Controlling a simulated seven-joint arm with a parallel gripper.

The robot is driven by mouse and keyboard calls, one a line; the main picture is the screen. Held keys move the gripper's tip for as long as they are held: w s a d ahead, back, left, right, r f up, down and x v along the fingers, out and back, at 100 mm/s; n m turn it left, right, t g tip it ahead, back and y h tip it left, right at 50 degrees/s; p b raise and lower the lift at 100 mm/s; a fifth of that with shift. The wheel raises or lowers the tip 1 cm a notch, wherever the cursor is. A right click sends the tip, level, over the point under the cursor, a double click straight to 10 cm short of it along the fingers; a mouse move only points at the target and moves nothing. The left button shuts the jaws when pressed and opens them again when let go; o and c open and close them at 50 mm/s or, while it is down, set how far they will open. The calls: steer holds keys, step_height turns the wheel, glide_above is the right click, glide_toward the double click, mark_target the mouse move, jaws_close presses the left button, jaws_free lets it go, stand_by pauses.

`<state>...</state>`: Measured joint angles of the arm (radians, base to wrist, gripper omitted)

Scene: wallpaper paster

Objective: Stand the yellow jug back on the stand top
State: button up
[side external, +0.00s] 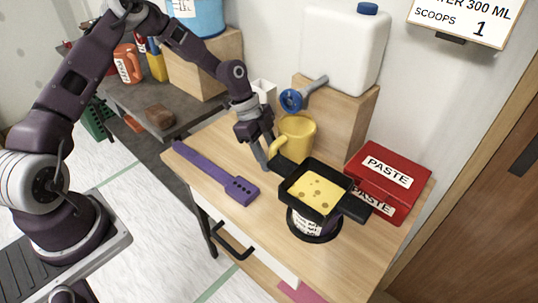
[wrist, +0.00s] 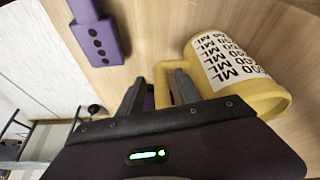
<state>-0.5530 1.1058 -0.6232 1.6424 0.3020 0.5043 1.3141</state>
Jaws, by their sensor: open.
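The yellow jug (side external: 298,137) stands upright on the wooden top (side external: 227,155), in front of the wooden block and below the blue tap. In the wrist view the jug (wrist: 266,107) lies to the right, with printed ML marks on its white label. Its handle (wrist: 160,72) points toward my gripper (wrist: 158,85). My gripper is open, low beside the jug, with its fingers on either side of the handle; the right finger appears to be inside the handle loop. The side view shows my gripper (side external: 266,160) at the jug's left. Contact with the handle cannot be told.
A black pan (side external: 337,207) with yellow paste sits right of the jug. Red PASTE boxes (side external: 412,169) are at the right. A white canister (side external: 343,50) with a blue tap (side external: 292,100) stands on a wooden block (side external: 357,122).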

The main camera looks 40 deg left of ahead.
steer(key=v, duration=1.2)
steer(key=s+d+r+n+t+y, duration=0.15)
steer(key=s+r+n+y, duration=0.4)
steer(key=s+r, duration=0.7)
steer(key=s+d+r+n+t, duration=0.1)
steer(key=s+r+n, duration=0.1)
steer(key=s+n, duration=0.3)
steer(key=s+d+r+n+t+h, duration=0.1)
steer(key=s+n, duration=0.4)
steer(key=s, duration=0.7)
steer(key=shift+r+t, duration=0.55)
steer(key=shift+r, duration=0.15)
